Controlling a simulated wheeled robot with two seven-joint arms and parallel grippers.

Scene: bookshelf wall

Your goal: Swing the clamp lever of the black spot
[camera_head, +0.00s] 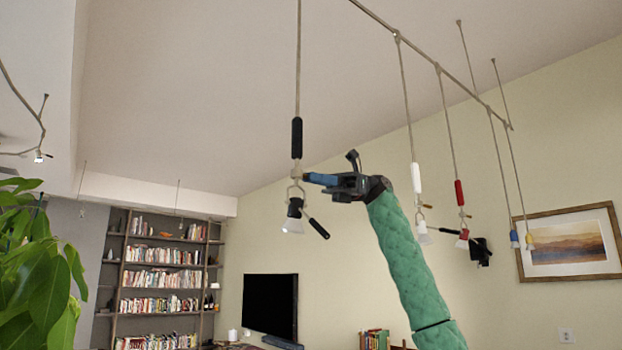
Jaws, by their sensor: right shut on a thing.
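The black spot (294,208) hangs on a thin rod, with a black grip (297,138) above a pale clamp (296,173). Its black handle (319,229) slants down to the right below the clamp. My right gripper (309,178) reaches in from the right at clamp height. Its blue fingers are shut at the right side of the clamp, on what seems to be the clamp lever. The fingers cover most of that lever, so its angle is hard to tell. My left gripper is not in view.
A white spot (422,232), a red spot (462,238), a blue spot (514,239) and a yellow spot (530,242) hang to the right from the ceiling rail (460,86). A plant (45,275) stands at the left. The air left of the black spot is clear.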

